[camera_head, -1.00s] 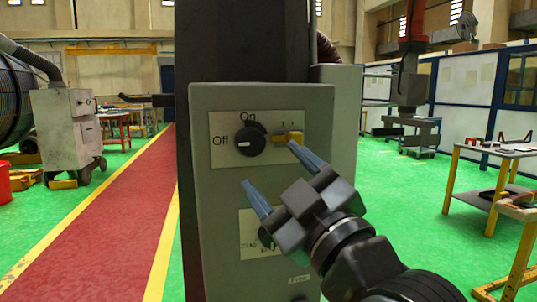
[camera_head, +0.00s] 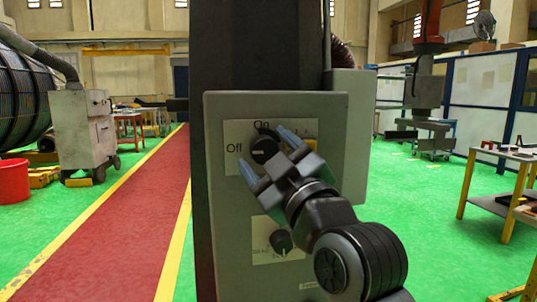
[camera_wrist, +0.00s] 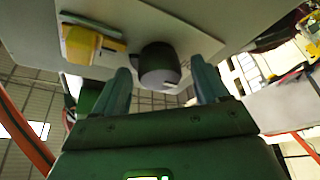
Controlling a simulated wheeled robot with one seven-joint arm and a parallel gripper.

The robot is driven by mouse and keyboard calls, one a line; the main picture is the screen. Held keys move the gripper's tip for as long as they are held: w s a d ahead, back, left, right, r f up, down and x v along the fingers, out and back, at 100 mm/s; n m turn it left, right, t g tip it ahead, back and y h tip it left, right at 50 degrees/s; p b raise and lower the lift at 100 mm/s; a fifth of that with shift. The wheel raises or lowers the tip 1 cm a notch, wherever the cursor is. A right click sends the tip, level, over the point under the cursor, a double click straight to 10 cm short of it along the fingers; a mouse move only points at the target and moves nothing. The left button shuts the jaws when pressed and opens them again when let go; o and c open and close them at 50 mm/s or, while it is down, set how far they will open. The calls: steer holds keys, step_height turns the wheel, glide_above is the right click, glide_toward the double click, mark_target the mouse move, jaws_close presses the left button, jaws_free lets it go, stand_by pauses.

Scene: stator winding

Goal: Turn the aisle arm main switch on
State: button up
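The main switch is a round black knob (camera_head: 264,150) on a pale label plate marked "Off" at its left and "On" above. A pale mark shows on the knob's left side, toward "Off". My gripper (camera_head: 262,147) is open, with its two blue fingers apart on either side of the knob in the head view. In the wrist view the knob (camera_wrist: 159,66) stands between the open fingertips (camera_wrist: 161,68), with visible gaps to both. Contact cannot be made out. The grey switch box (camera_head: 225,215) carries the plate on a dark column.
A yellow part (camera_head: 298,145) sits right of the knob, partly behind a finger; it also shows in the wrist view (camera_wrist: 85,45). A smaller black knob (camera_head: 281,241) is lower on the box. A work table (camera_head: 500,155) stands at the right. The red walkway (camera_head: 135,220) is clear.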

steer(key=c, duration=1)
